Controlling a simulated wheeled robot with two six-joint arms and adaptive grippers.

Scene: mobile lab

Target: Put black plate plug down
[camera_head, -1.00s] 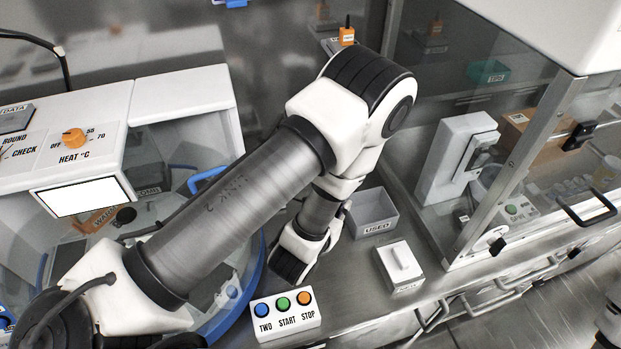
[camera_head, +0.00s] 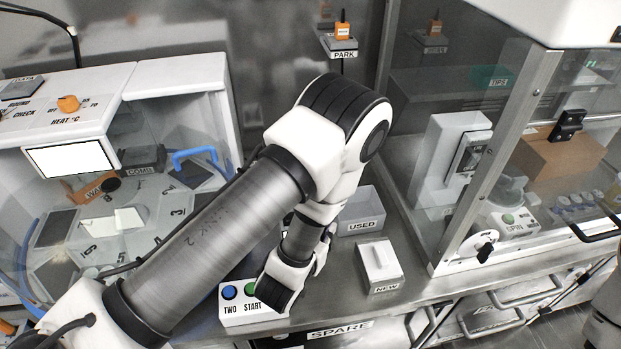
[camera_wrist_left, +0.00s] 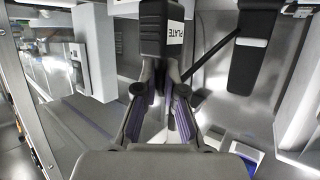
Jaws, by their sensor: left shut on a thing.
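In the left wrist view the black plate plug (camera_wrist_left: 165,28), with a white PLATE label, sits between the fingertips of my left gripper (camera_wrist_left: 163,66). The fingers are shut on it. In the head view my left arm crosses the middle and bends down over the bench front. The plug does not show in the head view; I cannot tell there what it touches. My right gripper is not in view.
A button box (camera_head: 231,309) is partly covered by my left wrist. A USED bin (camera_head: 361,224) and a NEW box (camera_head: 388,289) stand to its right. A PARK holder (camera_head: 343,54) bears an orange piece. A glass-fronted cabinet is at right, a domed chamber at left.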

